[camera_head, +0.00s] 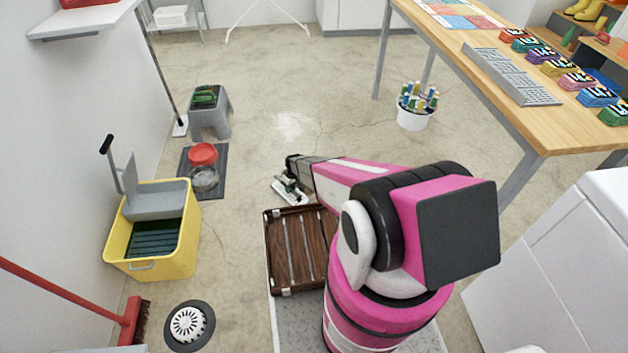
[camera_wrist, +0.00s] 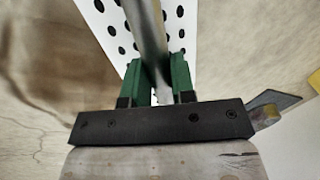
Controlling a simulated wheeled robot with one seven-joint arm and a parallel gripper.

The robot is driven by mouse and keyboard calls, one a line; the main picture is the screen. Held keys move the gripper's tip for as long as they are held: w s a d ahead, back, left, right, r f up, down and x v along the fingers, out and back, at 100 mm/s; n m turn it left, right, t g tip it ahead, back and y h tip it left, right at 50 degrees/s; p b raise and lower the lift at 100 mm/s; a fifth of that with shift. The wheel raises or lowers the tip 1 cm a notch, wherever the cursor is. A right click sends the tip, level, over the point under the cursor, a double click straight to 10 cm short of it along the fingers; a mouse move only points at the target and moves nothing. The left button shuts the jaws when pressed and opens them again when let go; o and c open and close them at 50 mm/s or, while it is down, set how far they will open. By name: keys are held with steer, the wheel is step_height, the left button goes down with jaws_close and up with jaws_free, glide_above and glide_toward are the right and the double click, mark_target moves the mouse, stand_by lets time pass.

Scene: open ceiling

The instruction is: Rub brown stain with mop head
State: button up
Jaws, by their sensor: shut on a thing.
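My gripper (camera_wrist: 157,85) has its green fingers shut on a grey mop pole (camera_wrist: 146,30) in the wrist view. The white mop head (camera_wrist: 118,28) with dark holes shows beyond the fingers. A brown stain (camera_wrist: 45,60) lies on the floor to the left of the mop head, close to its left edge. I cannot tell if the head presses on the floor or covers part of the stain. The stain cannot be made out there.
A dark slatted wooden platform (camera_head: 290,285) is just in front of my base. A yellow mop bucket (camera_head: 190,250), a floor drain (camera_head: 190,325) and a grey stool (camera_head: 212,110) stand on the left. A white pail (camera_head: 412,122) and wooden table (camera_head: 560,125) are right. The floor beyond my gripper is clear.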

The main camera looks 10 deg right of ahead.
steer(key=shift+s+r, duration=0.15)
steer(key=shift+r, duration=2.75)
